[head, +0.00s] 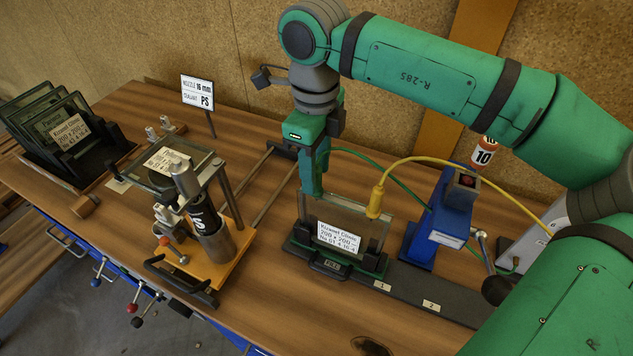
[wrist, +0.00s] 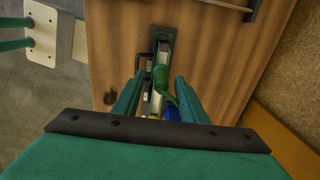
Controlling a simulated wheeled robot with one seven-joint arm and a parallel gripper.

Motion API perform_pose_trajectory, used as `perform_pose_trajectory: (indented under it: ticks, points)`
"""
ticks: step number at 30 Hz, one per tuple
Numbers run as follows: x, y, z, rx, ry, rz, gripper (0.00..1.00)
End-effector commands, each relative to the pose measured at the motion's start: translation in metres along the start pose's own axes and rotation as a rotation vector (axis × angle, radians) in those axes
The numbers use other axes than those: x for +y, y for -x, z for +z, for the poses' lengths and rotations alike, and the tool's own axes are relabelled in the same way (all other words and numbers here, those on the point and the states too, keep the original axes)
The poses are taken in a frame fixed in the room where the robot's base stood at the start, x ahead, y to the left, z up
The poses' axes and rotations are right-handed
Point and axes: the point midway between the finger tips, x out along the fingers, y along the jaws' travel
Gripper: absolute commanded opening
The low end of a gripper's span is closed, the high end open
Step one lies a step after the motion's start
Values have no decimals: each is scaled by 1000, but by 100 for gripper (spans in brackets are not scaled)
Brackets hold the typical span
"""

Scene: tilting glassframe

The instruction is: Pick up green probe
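The green probe (wrist: 161,78) shows in the wrist view between my two fingers, at the upright glass pane, with its green cable curving away. In the head view the probe is hidden behind my fingers, and only its green cable (head: 430,186) shows. My gripper (head: 313,190) points down at the left end of the pane (head: 378,232). In the wrist view my gripper (wrist: 160,77) has its fingers apart on either side of the probe, with gaps visible. The pane stands upright in a dark holder (head: 298,247).
A yellow probe (head: 376,201) with a yellow cable sits at the pane's right side. A blue device (head: 425,235) stands right of it. Left are a clamping fixture (head: 240,265) on an orange base and a rack of panes (head: 45,112). A sign (head: 198,93) stands behind.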

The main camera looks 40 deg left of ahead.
Motion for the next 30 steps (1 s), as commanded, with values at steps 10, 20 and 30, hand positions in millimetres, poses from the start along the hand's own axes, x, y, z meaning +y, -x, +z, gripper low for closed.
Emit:
perform_pose_trajectory:
  ticks: [10,20,30]
  points:
    - [-1,-27,0,0,0,1,38]
    - [-1,-27,-1,0,-1,1,0]
    - [0,-24,2,0,5,0,0]
